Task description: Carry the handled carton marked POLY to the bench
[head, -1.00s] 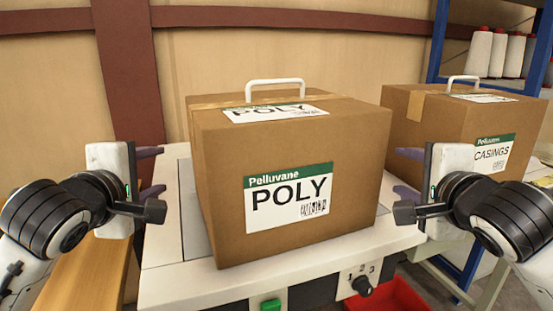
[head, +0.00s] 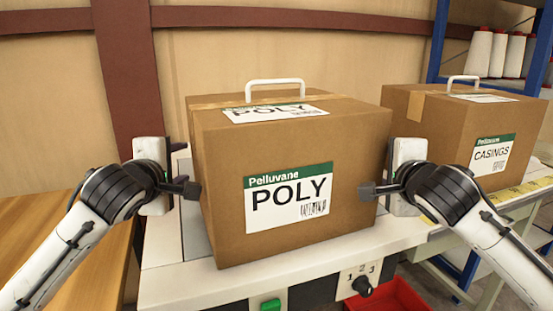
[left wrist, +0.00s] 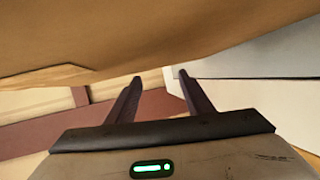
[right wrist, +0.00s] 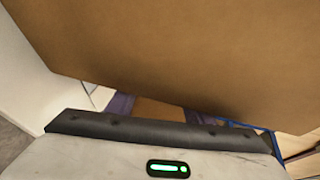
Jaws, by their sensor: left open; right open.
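The POLY carton (head: 225,190) is a brown box with a white top handle (head: 275,83) and green-and-white labels. It sits upright on a white machine table (head: 190,290) in the head view. My left gripper (head: 183,165) is at the carton's left side, and my right gripper (head: 388,165) is at its right side. Both are open, and neither is at the handle. The carton wall (left wrist: 150,35) fills the top of the left wrist view, above two spread fingers. In the right wrist view the carton (right wrist: 190,50) hides most of the fingers. Whether either gripper touches the carton I cannot tell.
A CASINGS carton (head: 440,135) with a handle stands close behind on the right. A wooden bench top (head: 60,225) lies at the left. A red bin (head: 388,296) is below the table front. A blue rack with white thread cones (head: 478,52) is at the back right.

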